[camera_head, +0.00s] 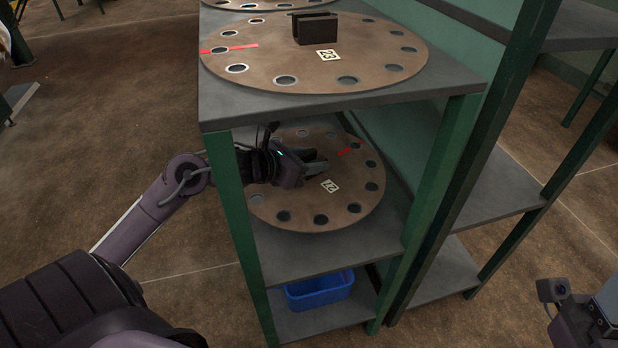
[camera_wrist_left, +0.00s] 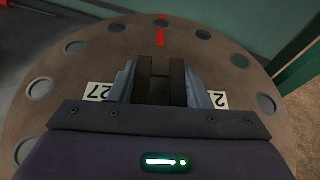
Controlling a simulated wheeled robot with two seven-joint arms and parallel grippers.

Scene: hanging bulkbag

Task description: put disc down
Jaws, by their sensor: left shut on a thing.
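A round brown disc (camera_head: 354,205) with a ring of holes, a red stripe and a number label is in the middle bay of the green-legged rack. My left gripper (camera_head: 318,167) reaches in from the left and is shut on the disc's dark handle. In the left wrist view, the gripper's fingers (camera_wrist_left: 165,88) hold the dark handle from both sides, above the disc (camera_wrist_left: 112,58). The disc is over the middle shelf (camera_head: 375,243); I cannot tell whether it touches it. Part of my right arm shows at the lower right; its jaws are not clear.
Another disc (camera_head: 270,72) with a dark handle (camera_head: 315,28) lies on the top shelf (camera_head: 440,88). A blue bin (camera_head: 320,290) stands on the bottom shelf. A green front leg (camera_head: 240,230) is close to my left forearm. Another rack (camera_head: 500,190) stands at right.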

